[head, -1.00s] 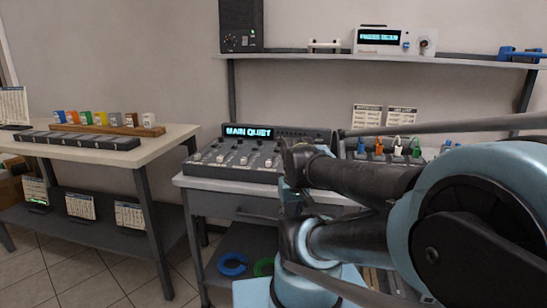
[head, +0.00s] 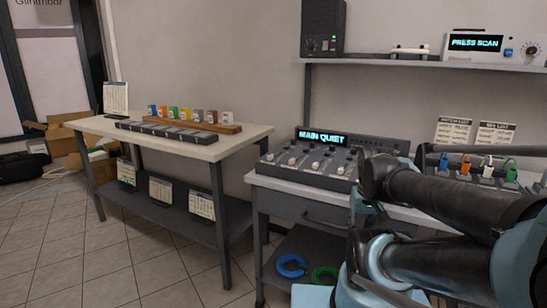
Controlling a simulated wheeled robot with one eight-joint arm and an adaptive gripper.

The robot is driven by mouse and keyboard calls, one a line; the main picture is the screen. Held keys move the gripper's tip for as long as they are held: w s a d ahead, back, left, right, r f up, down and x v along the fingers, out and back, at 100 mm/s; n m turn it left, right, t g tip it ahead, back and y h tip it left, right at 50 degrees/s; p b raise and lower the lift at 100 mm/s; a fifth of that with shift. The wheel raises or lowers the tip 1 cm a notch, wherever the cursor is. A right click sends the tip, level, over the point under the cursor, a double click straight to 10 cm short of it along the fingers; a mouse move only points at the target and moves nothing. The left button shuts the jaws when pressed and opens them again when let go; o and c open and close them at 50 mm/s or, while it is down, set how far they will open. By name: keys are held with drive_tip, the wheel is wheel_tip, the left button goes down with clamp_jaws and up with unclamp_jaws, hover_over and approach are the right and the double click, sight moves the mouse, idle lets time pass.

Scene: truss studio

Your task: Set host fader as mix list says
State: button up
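The mixer (head: 306,166) is a dark grey desk with several faders and pale knobs on the left end of the bench. Its lit display (head: 323,138) reads "MAIN QUIET". The mix list (head: 497,134) is a white sheet on the wall behind the bench; its heading shows, but its lines are too small to read surely. Which fader is the host's cannot be told from here. My folded arm fills the lower right and hides the mixer's right end and part of the bench. I cannot make out my gripper's fingers in the head view.
A patch list (head: 453,131) is beside the mix list. Coloured plugs (head: 487,163) stand at the bench's right. A shelf above holds a speaker (head: 323,29) and a "PRESS SCAN" unit (head: 476,45). A side table (head: 125,135) stands left; the tiled floor before it is clear.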

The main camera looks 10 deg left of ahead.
idle(0.4)
drive_tip(key=shift+o, duration=0.8)
drive_tip(key=shift+s+r, duration=0.15)
wheel_tip(320, 180, up, 30)
drive_tip(key=m+g, duration=0.2)
drive_tip(key=m, duration=0.3)
hover_over(270, 155)
wheel_tip(270, 155, down, 17)
clamp_jaws()
